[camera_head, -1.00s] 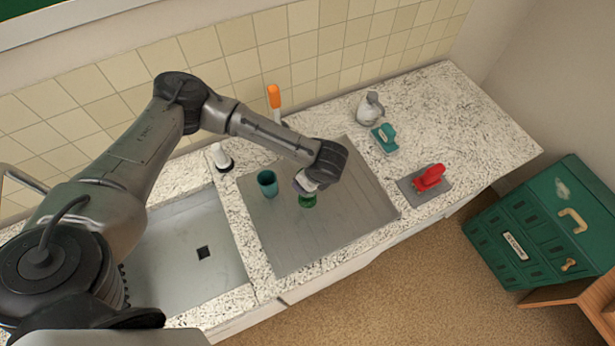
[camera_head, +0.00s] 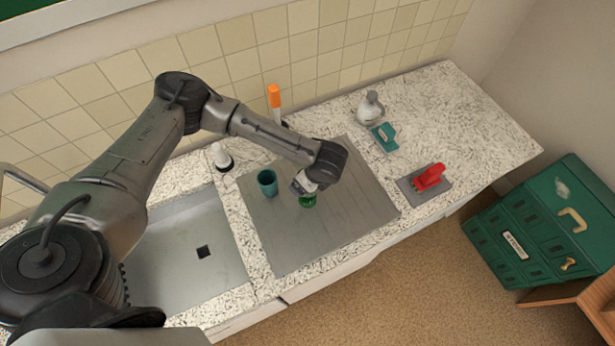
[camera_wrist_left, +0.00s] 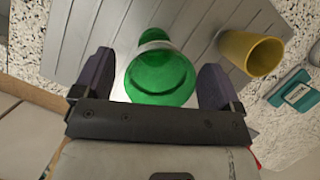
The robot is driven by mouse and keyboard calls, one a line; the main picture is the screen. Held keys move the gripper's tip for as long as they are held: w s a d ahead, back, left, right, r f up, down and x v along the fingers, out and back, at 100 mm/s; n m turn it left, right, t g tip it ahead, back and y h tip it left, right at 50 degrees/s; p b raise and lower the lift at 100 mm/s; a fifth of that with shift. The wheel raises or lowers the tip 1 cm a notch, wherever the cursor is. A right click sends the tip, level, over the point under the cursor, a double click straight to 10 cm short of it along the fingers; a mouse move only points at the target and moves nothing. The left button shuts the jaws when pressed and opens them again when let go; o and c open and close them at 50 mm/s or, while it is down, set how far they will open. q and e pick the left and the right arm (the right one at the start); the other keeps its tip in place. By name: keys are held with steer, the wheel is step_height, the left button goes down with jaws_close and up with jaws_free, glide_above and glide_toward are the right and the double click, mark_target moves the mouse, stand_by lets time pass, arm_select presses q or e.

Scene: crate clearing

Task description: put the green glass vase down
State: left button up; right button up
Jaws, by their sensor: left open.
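The green glass vase (camera_head: 308,201) is on the grey ribbed draining board (camera_head: 345,215), partly hidden by my left gripper in the head view. In the left wrist view the vase (camera_wrist_left: 160,78) is between the two dark fingers, its wide rounded end toward the camera and a narrower part beyond. It seems to stand on the board, though its foot is not clearly seen. My left gripper (camera_wrist_left: 155,80) is open, a finger on each side of the vase, with narrow gaps. My right gripper is in neither view.
A teal cup (camera_head: 267,183) stands left of the vase. A yellow cup (camera_wrist_left: 250,53) is close by in the wrist view. A teal-handled object (camera_head: 384,137), a grey jug (camera_head: 370,108) and a red object (camera_head: 429,177) are farther right. The board's front part is clear.

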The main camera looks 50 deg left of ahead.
arm_select(q)
steer(key=v, duration=1.2)
steer(key=s+d+f+n+t+h, duration=0.1)
steer(key=s+d+f+n+h, duration=0.1)
steer(key=s+d+f+h, duration=0.45)
steer(key=s+d+f+n+t+h, duration=0.1)
steer(key=s+d+f+n+t, duration=0.15)
steer(key=d, duration=0.75)
steer(key=s+a+f+n+y, duration=0.3)
steer(key=s+a+f+n, duration=0.2)
steer(key=s+a+n, duration=0.5)
steer(key=s+a, duration=0.3)
steer(key=shift+s+n, duration=0.2)
steer(key=shift+n, duration=0.15)
steer(key=shift+f+t, duration=0.1)
steer(key=shift+t, duration=0.15)
